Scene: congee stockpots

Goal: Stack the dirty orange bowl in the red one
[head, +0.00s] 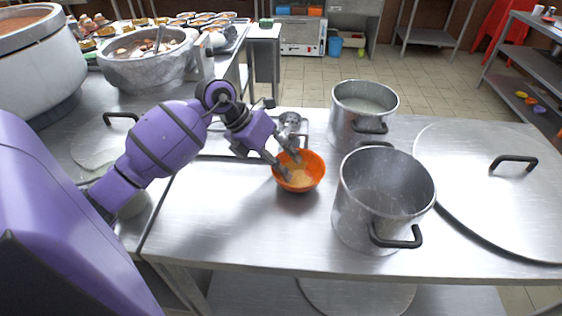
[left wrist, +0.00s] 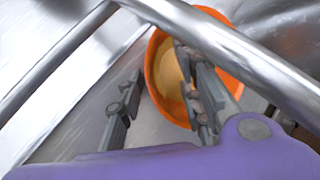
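The orange bowl (head: 315,180), with yellowish residue inside, is on the steel counter left of the pots. It also shows in the left wrist view (left wrist: 152,72). My left gripper (head: 284,164) is at the bowl's left rim. In the left wrist view its fingers (left wrist: 160,100) are apart, one outside the rim and one over the bowl's inside. I see no gap closed on the rim. A small reddish dish (head: 547,19) sits on the shelf at far right; I cannot tell if it is the red bowl. My right gripper is out of view.
Two steel pots, one at the back (head: 345,99) and one in front (head: 385,190), stand right of the bowl. A large lid (head: 480,180) lies at the right. Small coloured bowls (head: 531,101) sit on a lower shelf. The counter's front left is clear.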

